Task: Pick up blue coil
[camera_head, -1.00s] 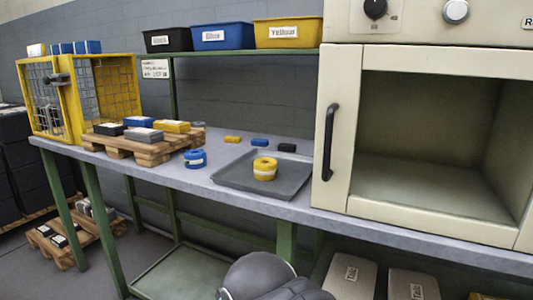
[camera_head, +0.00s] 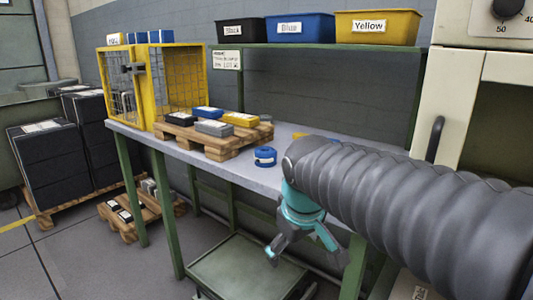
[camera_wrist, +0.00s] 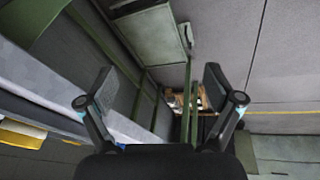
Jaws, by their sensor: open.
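The blue coil (camera_head: 265,156) lies flat on the grey workbench (camera_head: 240,172), near its front edge and to the right of a small wooden pallet. It has a pale band on its side. My gripper (camera_head: 305,254) hangs in front of the bench edge, below and to the right of the coil, apart from it. In the wrist view its two fingers (camera_wrist: 160,95) are spread with nothing between them. I cannot make out the coil in the wrist view. My arm hides the grey tray and the yellow coil in the head view.
The pallet (camera_head: 214,144) bears several coloured blocks. A yellow mesh cage (camera_head: 152,84) stands at the bench's left end. Black, blue (camera_head: 299,27) and yellow bins sit on the shelf above. A cream cabinet (camera_head: 455,90) stands at right.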

